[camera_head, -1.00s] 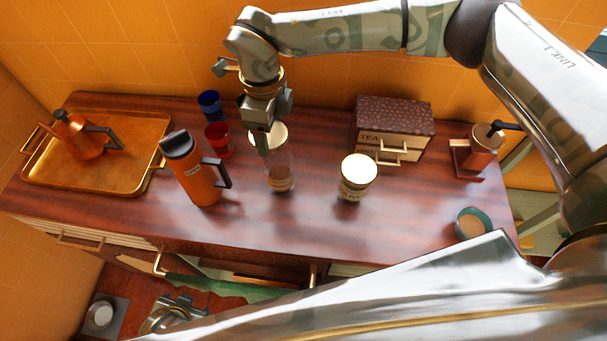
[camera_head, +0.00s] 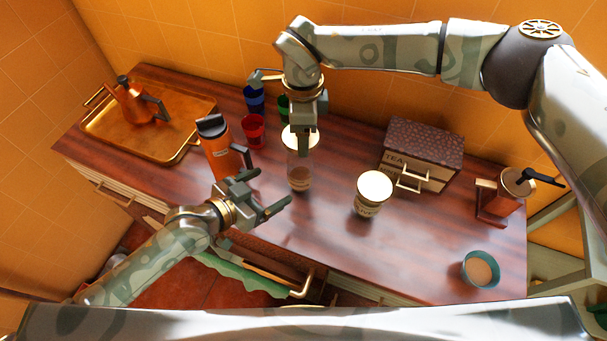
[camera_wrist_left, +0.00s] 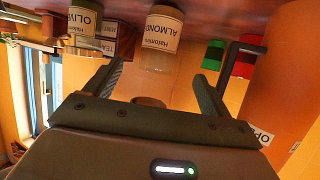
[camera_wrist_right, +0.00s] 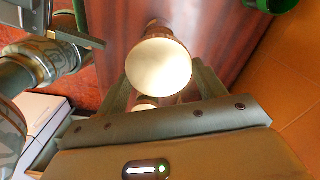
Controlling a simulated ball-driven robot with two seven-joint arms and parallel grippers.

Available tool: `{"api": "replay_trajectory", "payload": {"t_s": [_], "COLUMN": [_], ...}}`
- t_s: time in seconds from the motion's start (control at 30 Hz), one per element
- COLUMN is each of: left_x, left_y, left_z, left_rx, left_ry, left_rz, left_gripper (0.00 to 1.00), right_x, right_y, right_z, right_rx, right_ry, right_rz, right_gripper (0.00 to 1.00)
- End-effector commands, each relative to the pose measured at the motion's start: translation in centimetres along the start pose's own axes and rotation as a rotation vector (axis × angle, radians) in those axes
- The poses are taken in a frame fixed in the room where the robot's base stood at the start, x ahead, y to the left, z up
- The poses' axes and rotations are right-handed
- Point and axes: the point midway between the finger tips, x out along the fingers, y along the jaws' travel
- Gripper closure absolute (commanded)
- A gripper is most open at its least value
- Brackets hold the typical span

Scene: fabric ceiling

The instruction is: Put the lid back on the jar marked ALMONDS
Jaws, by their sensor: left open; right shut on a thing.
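The ALMONDS jar (camera_head: 299,172) is clear glass and stands upright mid-counter; its label shows in the left wrist view (camera_wrist_left: 162,32). My right gripper (camera_head: 303,143) points down above it, shut on the cream lid (camera_head: 298,138), which also shows between the fingers in the right wrist view (camera_wrist_right: 159,66). The lid hides the jar's mouth in the head view. In the left wrist view a gap shows above the jar's top. My left gripper (camera_head: 274,191) is open and empty, left and in front of the jar, its fingers towards it.
A lidded OLIVES jar (camera_head: 370,206) and a TEA box (camera_head: 420,155) stand to the right. An orange flask (camera_head: 217,155) is close to my left gripper. Red (camera_head: 252,131), blue (camera_head: 254,99) and green (camera_head: 283,106) cups stand behind. The front-right counter holds a teal bowl (camera_head: 481,268).

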Motion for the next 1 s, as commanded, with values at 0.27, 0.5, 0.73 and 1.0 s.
{"api": "replay_trajectory", "payload": {"t_s": [0.27, 0.5, 0.73, 1.0], "left_x": [0.0, 1.3, 5.5, 10.1], "left_y": [0.0, -0.1, 0.0, 0.0], "left_z": [-0.1, 0.0, -0.1, -0.1], "left_rx": [-0.003, -0.004, -0.004, -0.002], "left_ry": [0.003, 0.003, 0.004, 0.002], "left_rz": [0.001, 0.0, 0.001, 0.001], "left_gripper": [0.17, 0.17, 0.17, 0.17], "right_x": [0.0, 0.0, 0.0, 0.0], "right_y": [0.0, 0.0, 0.0, 0.0], "right_z": [0.0, 0.0, 0.0, 0.0], "right_rx": [0.001, 0.001, 0.001, 0.001], "right_ry": [0.0, 0.0, 0.0, 0.0], "right_rz": [0.0, 0.0, 0.0, 0.0], "right_gripper": [0.56, 0.56, 0.56, 0.56]}}
